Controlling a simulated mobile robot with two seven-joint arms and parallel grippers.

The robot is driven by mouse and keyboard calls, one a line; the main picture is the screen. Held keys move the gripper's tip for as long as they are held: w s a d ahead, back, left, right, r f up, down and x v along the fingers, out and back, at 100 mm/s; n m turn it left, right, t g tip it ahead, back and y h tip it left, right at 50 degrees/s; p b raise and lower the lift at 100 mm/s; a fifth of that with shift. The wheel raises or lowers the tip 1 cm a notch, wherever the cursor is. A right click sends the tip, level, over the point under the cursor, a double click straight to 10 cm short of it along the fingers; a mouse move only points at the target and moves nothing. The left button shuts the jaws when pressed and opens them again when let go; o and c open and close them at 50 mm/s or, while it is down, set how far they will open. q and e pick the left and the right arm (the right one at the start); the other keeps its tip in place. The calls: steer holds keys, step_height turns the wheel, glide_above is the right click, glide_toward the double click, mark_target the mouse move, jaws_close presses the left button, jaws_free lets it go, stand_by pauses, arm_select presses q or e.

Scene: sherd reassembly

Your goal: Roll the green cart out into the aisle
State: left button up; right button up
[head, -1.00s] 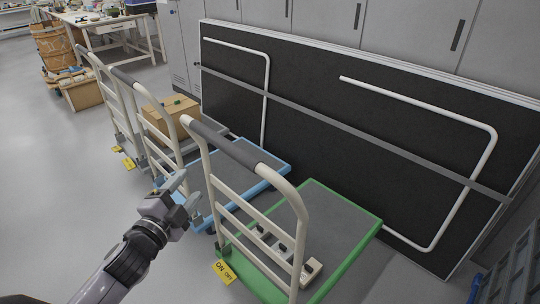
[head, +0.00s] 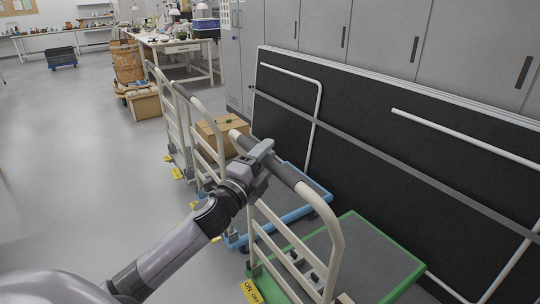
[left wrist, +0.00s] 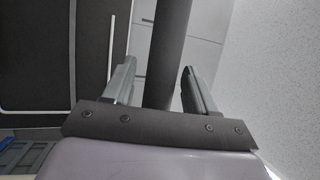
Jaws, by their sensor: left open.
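The green cart (head: 408,280) stands at the lower right, a grey deck with a green rim and a cream tube push handle. The handle's dark grip (head: 287,174) runs along its top. My left gripper (head: 264,152) is at this grip, near its far end. In the left wrist view the dark grip bar (left wrist: 168,45) passes between the two spread fingers of my left gripper (left wrist: 158,75), with a gap on each side. The gripper is open. Part of the cart's deck is hidden behind its handle and cut off below. My right gripper is not in view.
A blue-rimmed cart (head: 318,204) stands close beside the green one, and another cart with a cardboard box (head: 222,135) stands beyond. A black panel (head: 350,135) leans on grey cabinets at the right. Open grey floor (head: 90,150) lies to the left.

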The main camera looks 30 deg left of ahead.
arm_select(q)
steer(key=shift+w+r, duration=0.1)
steer(key=shift+w, duration=0.55)
jaws_close()
steer(key=shift+s, duration=0.1)
